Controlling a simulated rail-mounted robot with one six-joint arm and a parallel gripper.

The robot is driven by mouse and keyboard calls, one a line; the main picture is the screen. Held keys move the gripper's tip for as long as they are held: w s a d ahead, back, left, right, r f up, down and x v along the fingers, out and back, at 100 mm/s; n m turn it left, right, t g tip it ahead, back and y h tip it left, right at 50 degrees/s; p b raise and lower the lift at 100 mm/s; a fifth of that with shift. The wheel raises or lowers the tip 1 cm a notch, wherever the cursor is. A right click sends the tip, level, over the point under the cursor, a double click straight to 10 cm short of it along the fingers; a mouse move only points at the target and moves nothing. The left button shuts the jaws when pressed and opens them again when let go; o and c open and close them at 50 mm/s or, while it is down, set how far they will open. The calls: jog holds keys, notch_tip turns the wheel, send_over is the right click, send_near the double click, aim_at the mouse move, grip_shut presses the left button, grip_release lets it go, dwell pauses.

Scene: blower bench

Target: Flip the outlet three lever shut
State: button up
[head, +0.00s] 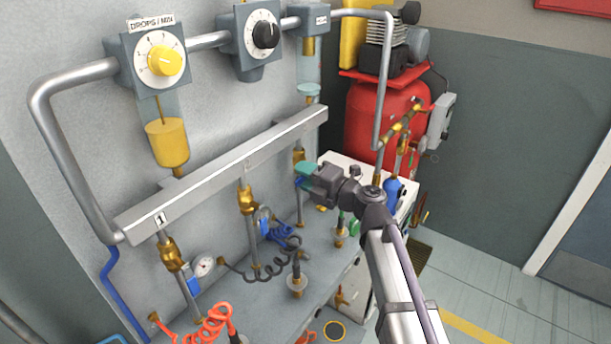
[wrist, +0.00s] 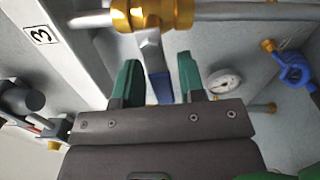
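The outlet three valve (wrist: 152,12) is a brass body on a grey pipe, beside the "3" label (wrist: 40,34) in the wrist view. Its lever has a bare metal arm and a blue grip (wrist: 160,86). In the wrist view the lever points away from the pipe, across it, towards my gripper. My gripper (wrist: 160,72) is open, with one green finger on each side of the blue grip and a gap on both sides. In the head view my gripper (head: 304,174) is at the third drop pipe and hides the lever; some brass (head: 299,156) shows above it.
The grey manifold bar (head: 225,172) runs above the outlets. Outlets one (head: 168,252) and two (head: 247,200) stand to the left, with gauges and coiled hoses. In the wrist view a round gauge (wrist: 224,83) is close to the right finger. A red tank (head: 372,118) stands behind.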

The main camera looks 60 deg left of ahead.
jog(key=shift+o, duration=0.6)
jog(key=shift+d, duration=0.15)
jog(key=v, duration=1)
jog(key=shift+w+d, duration=0.2)
jog(key=shift+d, duration=0.05)
jog(key=shift+o, duration=0.2)
